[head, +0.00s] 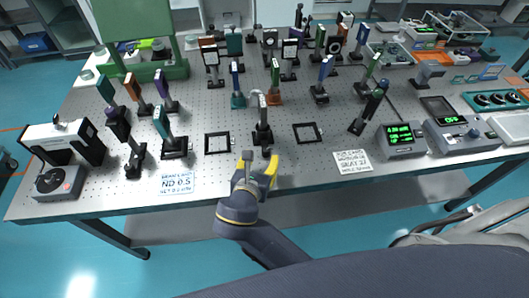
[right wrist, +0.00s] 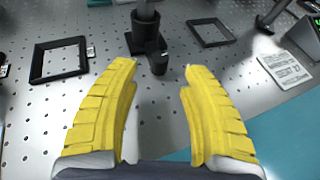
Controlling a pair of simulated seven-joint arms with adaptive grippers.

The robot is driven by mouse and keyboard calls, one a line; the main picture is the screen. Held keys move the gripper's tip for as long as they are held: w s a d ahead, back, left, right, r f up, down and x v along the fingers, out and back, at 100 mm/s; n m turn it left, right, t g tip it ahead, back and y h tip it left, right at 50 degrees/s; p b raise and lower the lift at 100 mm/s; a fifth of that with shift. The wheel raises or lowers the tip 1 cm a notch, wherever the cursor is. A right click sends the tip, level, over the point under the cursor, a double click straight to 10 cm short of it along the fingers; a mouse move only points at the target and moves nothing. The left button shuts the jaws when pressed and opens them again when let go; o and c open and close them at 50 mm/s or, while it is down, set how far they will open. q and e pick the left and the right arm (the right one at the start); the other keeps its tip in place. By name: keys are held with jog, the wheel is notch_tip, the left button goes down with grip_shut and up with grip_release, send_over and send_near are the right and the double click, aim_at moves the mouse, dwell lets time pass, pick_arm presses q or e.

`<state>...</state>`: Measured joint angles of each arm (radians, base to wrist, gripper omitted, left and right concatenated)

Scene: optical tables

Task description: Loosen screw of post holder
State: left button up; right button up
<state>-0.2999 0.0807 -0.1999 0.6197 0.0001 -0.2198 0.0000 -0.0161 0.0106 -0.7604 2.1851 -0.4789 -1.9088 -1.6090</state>
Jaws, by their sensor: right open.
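A black post holder (head: 263,135) stands upright on the optical table near its front edge, holding a post with a grey curved top (head: 258,97). In the right wrist view the holder (right wrist: 146,28) is at top centre, on a dark base. Its screw, a dark knob (right wrist: 158,64), points toward my right gripper. My right gripper (head: 260,161) has yellow fingers and is open in front of the holder. In the right wrist view its fingertips (right wrist: 161,70) lie either side of the knob, with gaps on both sides. My left gripper is not in view.
Flat black square frames (head: 217,143) (head: 308,132) lie either side of the holder. Printed labels (head: 176,183) (head: 352,162) lie near the front edge. Several post-mounted optics stand behind and left. A meter with green digits (head: 402,139) is at right.

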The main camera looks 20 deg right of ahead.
jog(key=shift+v, duration=2.9)
jog(key=shift+w, duration=0.1)
